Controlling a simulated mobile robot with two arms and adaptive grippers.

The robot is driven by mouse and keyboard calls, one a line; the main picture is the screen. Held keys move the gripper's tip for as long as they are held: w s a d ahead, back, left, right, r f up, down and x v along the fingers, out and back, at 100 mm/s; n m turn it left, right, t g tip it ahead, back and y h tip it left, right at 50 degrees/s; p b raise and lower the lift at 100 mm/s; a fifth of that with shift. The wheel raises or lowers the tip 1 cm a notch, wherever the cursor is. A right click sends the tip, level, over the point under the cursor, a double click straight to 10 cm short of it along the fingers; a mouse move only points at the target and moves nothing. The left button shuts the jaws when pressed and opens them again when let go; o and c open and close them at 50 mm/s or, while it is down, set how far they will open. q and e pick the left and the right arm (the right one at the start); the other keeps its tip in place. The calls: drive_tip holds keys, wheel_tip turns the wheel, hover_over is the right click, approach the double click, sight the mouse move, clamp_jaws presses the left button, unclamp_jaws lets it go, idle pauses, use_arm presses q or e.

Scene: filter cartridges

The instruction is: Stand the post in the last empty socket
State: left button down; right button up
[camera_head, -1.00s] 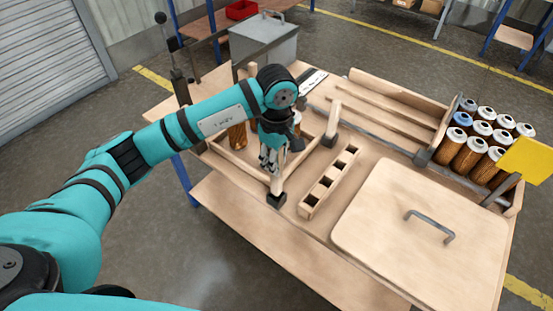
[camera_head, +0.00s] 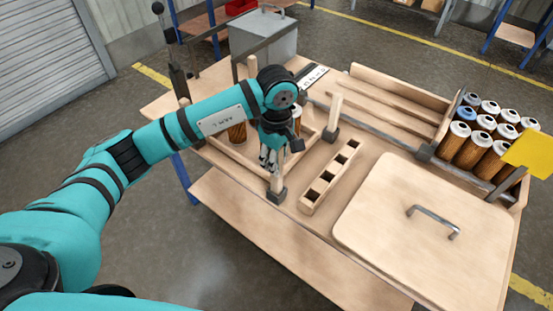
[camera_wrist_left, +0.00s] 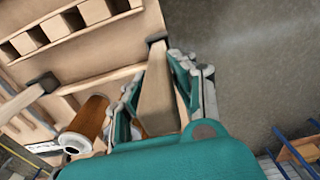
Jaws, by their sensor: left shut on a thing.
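The wooden post (camera_head: 276,184) is upright at the near corner of a low wooden frame. Its lower end meets the dark corner socket (camera_head: 277,196); I cannot tell how deep it sits. My left gripper (camera_head: 270,160) is shut on the post from above, hiding its upper part. In the left wrist view the post (camera_wrist_left: 157,95) runs between the fingers to the dark socket (camera_wrist_left: 157,39). Another post (camera_head: 335,113) stands in the right corner socket (camera_head: 330,135). More posts show at the far side, partly behind my arm. My right gripper is out of view.
A brown cartridge (camera_head: 237,132) stands inside the frame. A wooden block with square holes (camera_head: 330,178) lies close to the right. Beyond are a handled lid (camera_head: 420,235), several cartridges (camera_head: 466,140) and a yellow panel (camera_head: 528,152). The table's front edge is near the socket.

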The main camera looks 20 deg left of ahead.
use_arm(q)
drive_tip(key=shift+f+b, duration=1.2)
drive_tip(key=shift+f, duration=0.25)
drive_tip(key=c, duration=1)
unclamp_jaws()
wheel_tip(320, 180, up, 12)
drive_tip(key=shift+r, duration=0.1)
